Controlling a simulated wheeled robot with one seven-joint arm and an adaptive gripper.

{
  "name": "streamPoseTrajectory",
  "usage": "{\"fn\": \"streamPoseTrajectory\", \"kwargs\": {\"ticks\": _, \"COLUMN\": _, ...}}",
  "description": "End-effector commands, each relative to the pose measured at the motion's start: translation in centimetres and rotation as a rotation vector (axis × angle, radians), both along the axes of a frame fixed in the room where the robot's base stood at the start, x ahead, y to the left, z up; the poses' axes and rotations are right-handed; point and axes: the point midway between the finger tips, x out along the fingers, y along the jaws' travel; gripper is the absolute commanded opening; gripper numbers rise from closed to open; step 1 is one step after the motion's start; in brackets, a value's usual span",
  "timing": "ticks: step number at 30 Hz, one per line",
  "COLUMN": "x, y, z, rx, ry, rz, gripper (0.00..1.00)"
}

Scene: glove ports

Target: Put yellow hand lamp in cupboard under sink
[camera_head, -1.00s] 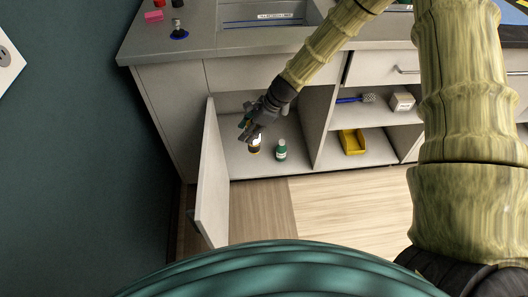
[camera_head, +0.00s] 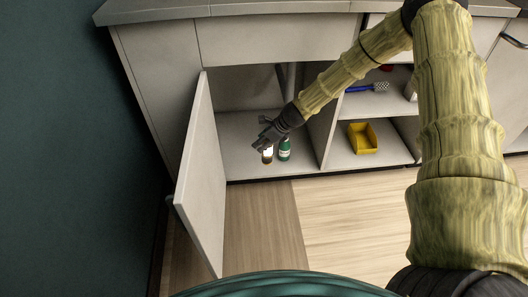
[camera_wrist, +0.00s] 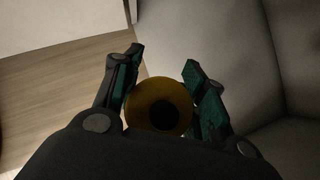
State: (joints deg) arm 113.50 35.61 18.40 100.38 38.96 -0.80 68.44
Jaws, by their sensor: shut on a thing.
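My gripper (camera_head: 268,138) reaches through the open front of the cupboard under the sink (camera_head: 240,130). In the wrist view my gripper (camera_wrist: 160,80) has its two fingers on either side of a round yellow end with a dark centre, the yellow hand lamp (camera_wrist: 140,96). In the head view the lamp (camera_head: 267,156) shows small, with a bright white part, just below the fingers. It is upright or nearly so, over the cupboard floor. I cannot tell whether it touches the floor. The cupboard door (camera_head: 203,165) stands open at the left.
A green bottle (camera_head: 284,148) stands on the cupboard floor close to the right of the lamp. A divider (camera_head: 327,130) separates the cupboard from open shelves holding a yellow bin (camera_head: 362,138) and a blue-handled brush (camera_head: 368,88). The wooden floor (camera_head: 340,215) in front is clear.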

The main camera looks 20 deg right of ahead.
Motion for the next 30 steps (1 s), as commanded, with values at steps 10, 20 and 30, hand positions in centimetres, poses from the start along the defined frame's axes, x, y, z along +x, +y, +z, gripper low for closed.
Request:
{"fn": "streamPoseTrajectory", "kwargs": {"ticks": 10, "x": 1.2, "y": -4.5, "z": -7.4, "rx": 0.001, "ry": 0.001, "rz": -0.162, "gripper": 0.14}}
{"fn": "streamPoseTrajectory", "kwargs": {"ticks": 20, "x": 2.5, "y": -5.1, "z": -8.6, "rx": -0.002, "ry": 0.001, "rz": -0.198, "gripper": 0.14}}
{"fn": "streamPoseTrajectory", "kwargs": {"ticks": 30, "x": 6.5, "y": -2.9, "z": -9.1, "rx": -0.003, "ry": 0.002, "rz": -0.197, "gripper": 0.14}}
